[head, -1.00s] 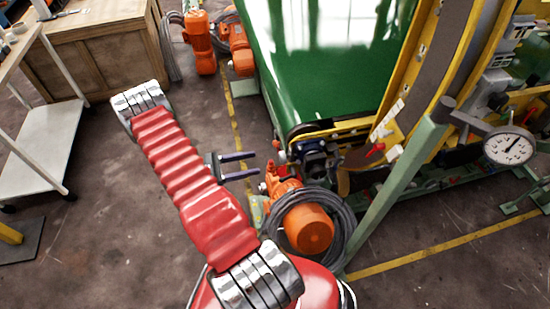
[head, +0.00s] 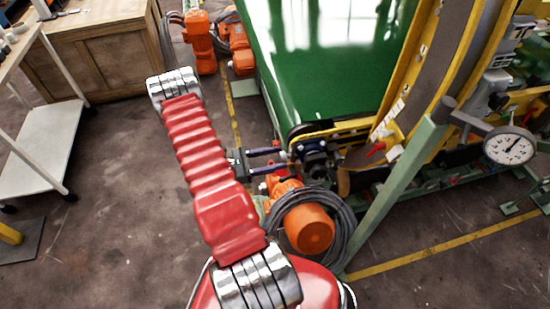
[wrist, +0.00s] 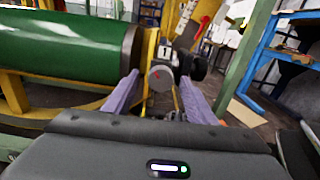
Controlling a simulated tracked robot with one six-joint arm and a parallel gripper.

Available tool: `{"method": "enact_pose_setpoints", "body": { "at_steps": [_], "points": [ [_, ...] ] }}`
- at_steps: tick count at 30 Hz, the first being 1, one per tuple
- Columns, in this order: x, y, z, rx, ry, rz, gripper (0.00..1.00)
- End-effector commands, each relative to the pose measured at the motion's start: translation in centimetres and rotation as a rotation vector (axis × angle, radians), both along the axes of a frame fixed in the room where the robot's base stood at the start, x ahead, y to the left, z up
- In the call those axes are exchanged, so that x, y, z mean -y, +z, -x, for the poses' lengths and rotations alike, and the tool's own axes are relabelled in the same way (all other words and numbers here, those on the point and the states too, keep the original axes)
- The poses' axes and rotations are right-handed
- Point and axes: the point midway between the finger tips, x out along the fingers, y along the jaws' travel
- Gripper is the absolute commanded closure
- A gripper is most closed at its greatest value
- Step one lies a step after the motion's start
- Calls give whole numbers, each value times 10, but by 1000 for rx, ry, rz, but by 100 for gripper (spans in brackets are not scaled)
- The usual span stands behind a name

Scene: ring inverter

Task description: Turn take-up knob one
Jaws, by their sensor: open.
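In the wrist view a round grey knob end with a small red mark (wrist: 160,78) sits just below a plate marked 1. It lies between the tips of my gripper (wrist: 160,79), with a finger on either side. My gripper is open, and I cannot tell whether a finger touches the knob. In the head view my gripper (head: 284,160) points right, its tips close to a dark take-up assembly (head: 314,154) at the green belt's near corner. The knob is hard to make out there.
The green belt (head: 320,65) runs behind the assembly, with a yellow curved frame (head: 425,60) to the right. An orange motor (head: 309,229) with coiled cable lies below my fingers. A green post (head: 400,195) and a dial gauge (head: 509,147) stand at right.

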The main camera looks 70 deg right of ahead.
Motion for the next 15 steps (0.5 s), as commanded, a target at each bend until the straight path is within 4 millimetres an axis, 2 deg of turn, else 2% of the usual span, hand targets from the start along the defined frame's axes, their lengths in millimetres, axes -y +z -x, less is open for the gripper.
{"method": "enact_pose_setpoints", "body": {
  "at_steps": [2,15],
  "points": [
    [0,0,0,0,0,0,51],
    [0,0,0,0,0,0,82]
  ]
}}
